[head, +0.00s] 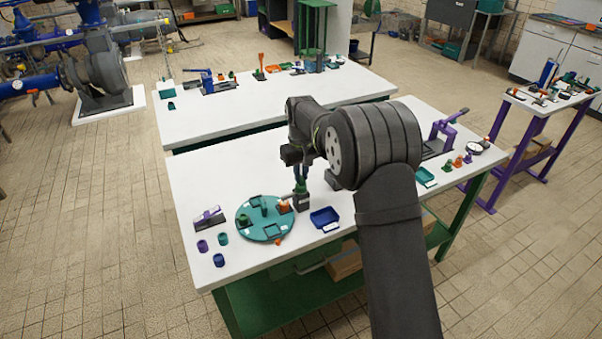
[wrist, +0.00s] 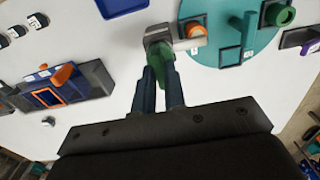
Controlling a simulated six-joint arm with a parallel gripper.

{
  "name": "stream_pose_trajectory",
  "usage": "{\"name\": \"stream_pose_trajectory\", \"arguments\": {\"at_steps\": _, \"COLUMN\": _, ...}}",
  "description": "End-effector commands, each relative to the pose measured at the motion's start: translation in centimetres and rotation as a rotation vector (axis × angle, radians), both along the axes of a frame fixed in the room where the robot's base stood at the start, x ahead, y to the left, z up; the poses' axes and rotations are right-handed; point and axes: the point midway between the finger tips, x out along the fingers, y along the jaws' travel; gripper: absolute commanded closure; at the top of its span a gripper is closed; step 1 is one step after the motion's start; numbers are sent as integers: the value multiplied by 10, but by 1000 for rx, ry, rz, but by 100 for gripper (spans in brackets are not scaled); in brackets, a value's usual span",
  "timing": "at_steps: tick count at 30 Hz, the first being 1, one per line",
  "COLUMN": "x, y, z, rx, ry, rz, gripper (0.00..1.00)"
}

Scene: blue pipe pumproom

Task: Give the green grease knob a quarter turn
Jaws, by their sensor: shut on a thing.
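The green grease knob (head: 301,188) sits on top of a small dark block (head: 303,203) on the near white table, just right of a round teal plate. My gripper (head: 300,174) points down at it from above. In the wrist view the green knob (wrist: 161,62) is between the two blue-grey fingertips of my gripper (wrist: 162,76), which are shut on it. The grey block (wrist: 157,34) shows just beyond it. The fingers hide part of the knob, and its turn angle cannot be read.
The teal plate (head: 248,232) carries several small green and orange parts. A blue tray (head: 324,217) lies right of the block. A purple-and-grey stand (head: 208,219) and several small cups are at the left. In the wrist view a dark blue box with orange trim (wrist: 62,90) lies left.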

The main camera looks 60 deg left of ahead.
Motion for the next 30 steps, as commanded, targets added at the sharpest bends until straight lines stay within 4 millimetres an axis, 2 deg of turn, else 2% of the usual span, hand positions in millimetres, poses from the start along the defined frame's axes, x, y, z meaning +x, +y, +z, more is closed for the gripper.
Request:
{"name": "stream_pose_trajectory", "arguments": {"at_steps": 5, "x": 0, "y": 0, "z": 1, "rx": 2, "ry": -1, "rz": 1, "gripper": 100}}
{"name": "stream_pose_trajectory", "arguments": {"at_steps": 6, "x": 0, "y": 0, "z": 1, "rx": 2, "ry": -1, "rz": 1, "gripper": 83}}
{"name": "stream_pose_trajectory", "arguments": {"at_steps": 9, "x": 0, "y": 0, "z": 1, "rx": 1, "ry": 0, "rz": 1, "gripper": 67}}
{"name": "stream_pose_trajectory", "arguments": {"at_steps": 20, "x": 0, "y": 1, "z": 6, "rx": 2, "ry": -1, "rz": 1, "gripper": 67}}
{"name": "stream_pose_trajectory", "arguments": {"at_steps": 26, "x": 0, "y": 1, "z": 40, "rx": 5, "ry": -1, "rz": 1, "gripper": 67}}
{"name": "stream_pose_trajectory", "arguments": {"at_steps": 30, "x": 0, "y": 1, "z": 75, "rx": 6, "ry": -1, "rz": 1, "gripper": 67}}
